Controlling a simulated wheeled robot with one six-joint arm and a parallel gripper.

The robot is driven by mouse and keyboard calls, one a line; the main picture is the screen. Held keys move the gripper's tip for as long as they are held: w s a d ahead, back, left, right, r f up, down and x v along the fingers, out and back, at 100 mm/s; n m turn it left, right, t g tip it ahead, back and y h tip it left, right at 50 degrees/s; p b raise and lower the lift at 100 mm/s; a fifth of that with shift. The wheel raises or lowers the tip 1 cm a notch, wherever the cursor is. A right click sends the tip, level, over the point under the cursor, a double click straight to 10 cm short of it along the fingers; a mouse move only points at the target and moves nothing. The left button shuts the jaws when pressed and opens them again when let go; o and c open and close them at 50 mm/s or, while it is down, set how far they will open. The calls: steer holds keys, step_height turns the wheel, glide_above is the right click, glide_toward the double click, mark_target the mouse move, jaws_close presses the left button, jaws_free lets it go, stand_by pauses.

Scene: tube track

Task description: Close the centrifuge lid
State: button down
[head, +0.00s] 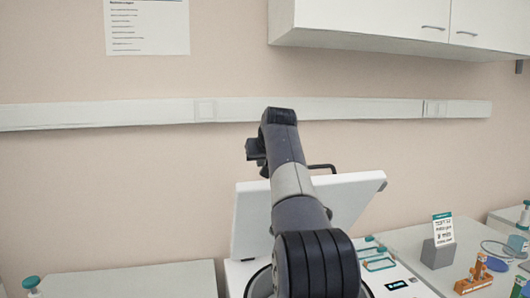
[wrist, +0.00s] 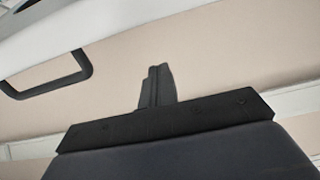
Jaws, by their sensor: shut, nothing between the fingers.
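The centrifuge (head: 408,284) stands on the bench with its white lid (head: 348,196) raised and tilted back. A black handle (head: 324,167) shows at the lid's upper edge. My arm reaches up across the lid, hiding its middle and much of the bowl. In the wrist view the lid (wrist: 105,18) crosses the upper left with the handle (wrist: 76,76) below it. My gripper (wrist: 157,72) is shut and empty, to the right of the handle and apart from it in the picture. Its fingertips cannot be made out in the head view.
Behind is a wall with a pale rail (head: 110,115); a white cabinet (head: 375,25) hangs at upper right. On the right bench are a grey block with a label card (head: 442,230) and an orange item (head: 478,274). The left bench (head: 135,283) is mostly clear.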

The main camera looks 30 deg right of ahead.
mark_target(264, 181)
steer(key=shift+s+a+f+b, duration=0.1)
steer(key=shift+s+f+b, duration=0.25)
steer(key=shift+f, duration=0.15)
steer(key=shift+s+a+f+b, duration=0.1)
steer(key=shift+s+f+b, duration=0.1)
steer(key=shift+f+b, duration=0.25)
steer(key=shift+s+a+f, duration=0.1)
steer(key=shift+s+f, duration=0.35)
steer(key=shift+s, duration=0.25)
steer(key=shift+f, duration=0.15)
